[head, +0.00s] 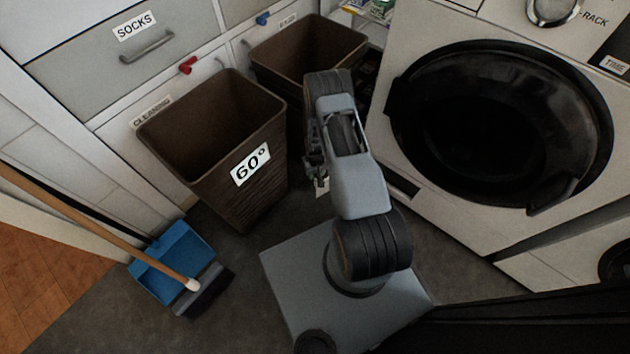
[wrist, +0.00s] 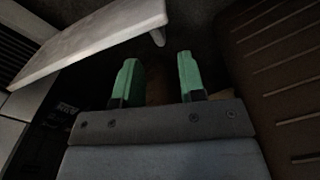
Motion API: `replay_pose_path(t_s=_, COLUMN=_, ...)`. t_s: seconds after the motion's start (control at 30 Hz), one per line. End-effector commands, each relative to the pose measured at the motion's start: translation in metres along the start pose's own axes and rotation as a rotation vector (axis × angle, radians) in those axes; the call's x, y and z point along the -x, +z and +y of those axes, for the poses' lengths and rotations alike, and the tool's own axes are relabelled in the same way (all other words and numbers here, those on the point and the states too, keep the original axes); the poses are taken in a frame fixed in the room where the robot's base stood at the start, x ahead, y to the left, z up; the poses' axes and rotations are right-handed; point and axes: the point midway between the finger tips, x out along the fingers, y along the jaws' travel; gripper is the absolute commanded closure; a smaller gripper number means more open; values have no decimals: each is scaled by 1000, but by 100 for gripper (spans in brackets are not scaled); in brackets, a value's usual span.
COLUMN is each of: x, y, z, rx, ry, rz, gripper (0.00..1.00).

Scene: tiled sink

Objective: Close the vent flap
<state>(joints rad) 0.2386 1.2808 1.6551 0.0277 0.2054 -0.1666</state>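A pale hinged panel (wrist: 90,45), which looks like the vent flap, sticks out at the upper left of the wrist view. It stands tilted out from a white front beside a dark slatted grille (wrist: 14,50). A small peg is at its right end. My gripper (wrist: 158,68) points down with its two green fingers apart and nothing between them. The fingers are to the right of and below the panel in the picture, not visibly touching it. In the head view my arm hides most of this area and the fingertips cannot be made out.
A brown basket marked 60° (head: 178,165) stands left of my arm, with another brown basket (head: 325,40) behind it. A ribbed brown wall (wrist: 282,70) is close right of my fingers. The washer (head: 415,155) stands at right. A blue dustpan (head: 160,275) and broom are at left.

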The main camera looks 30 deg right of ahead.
Motion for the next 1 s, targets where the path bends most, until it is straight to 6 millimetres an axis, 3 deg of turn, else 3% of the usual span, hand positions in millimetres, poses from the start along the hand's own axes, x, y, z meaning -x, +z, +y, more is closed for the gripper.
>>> replay_pose_path(t_s=0.1, x=-24, y=0, z=-1, rx=2, ry=0, rz=-2, gripper=63)
replay_pose_path(t_s=0.4, x=-52, y=0, z=-2, rx=3, ry=0, rz=1, gripper=63)
replay_pose_path(t_s=0.83, x=-56, y=0, z=-2, rx=4, ry=0, rz=1, gripper=64)
replay_pose_path(t_s=1.0, x=-56, y=0, z=-2, rx=4, ry=0, rz=1, gripper=80)
